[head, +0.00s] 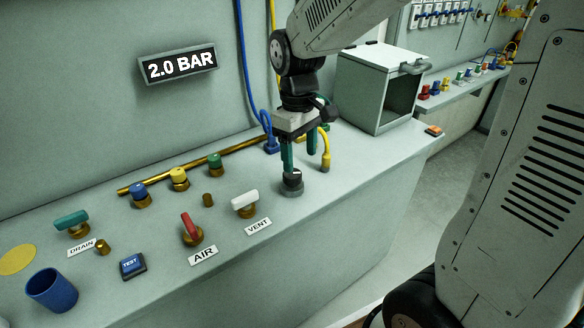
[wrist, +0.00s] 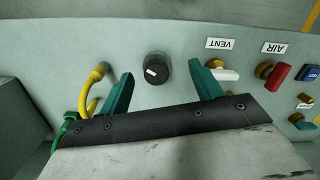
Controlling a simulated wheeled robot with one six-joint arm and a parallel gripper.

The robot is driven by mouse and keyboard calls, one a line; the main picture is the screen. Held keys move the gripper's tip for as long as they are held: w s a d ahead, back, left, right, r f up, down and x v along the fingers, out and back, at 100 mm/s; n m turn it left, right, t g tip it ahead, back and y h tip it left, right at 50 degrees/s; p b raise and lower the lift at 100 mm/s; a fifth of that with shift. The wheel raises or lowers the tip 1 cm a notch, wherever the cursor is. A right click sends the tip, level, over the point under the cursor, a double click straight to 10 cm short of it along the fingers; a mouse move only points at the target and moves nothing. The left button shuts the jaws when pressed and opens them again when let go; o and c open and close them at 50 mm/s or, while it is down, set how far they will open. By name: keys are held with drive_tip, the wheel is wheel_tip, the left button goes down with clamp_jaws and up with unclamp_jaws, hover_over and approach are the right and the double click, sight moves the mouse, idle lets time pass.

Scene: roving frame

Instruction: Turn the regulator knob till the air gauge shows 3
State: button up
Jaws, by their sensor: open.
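The air gauge (head: 177,65) is a display on the back wall and reads 2.0 BAR. The regulator knob (head: 292,186) is a dark round knob near the bench's front edge. In the wrist view the knob (wrist: 155,70) shows a short white pointer mark on its face. My gripper (head: 299,160) is above the knob, pointing down, with its green fingers apart. In the wrist view my gripper (wrist: 163,76) has one finger on each side of the knob, with clear gaps; nothing is held.
A white VENT handle (head: 245,201) and a red AIR handle (head: 190,226) stand left of the knob. A yellow hose (head: 325,148) rises close behind my gripper. An open grey box (head: 381,85) stands on the right. A TEST button (head: 132,264) and blue cup (head: 52,290) are at front left.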

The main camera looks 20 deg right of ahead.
sight(292, 179)
drive_tip(key=w+n, duration=0.1)
drive_tip(key=w, duration=0.1)
drive_tip(key=shift+w+a+t, duration=0.15)
drive_tip(key=shift+w+t, duration=0.15)
drive_tip(key=shift+w, duration=0.1)
drive_tip(key=shift+w+r+n, duration=0.3)
drive_tip(key=shift+n, duration=0.1)
drive_tip(key=shift+f, duration=0.25)
wheel_tip(292, 179, down, 7)
drive_tip(key=shift+f, duration=0.2)
drive_tip(key=c, duration=1)
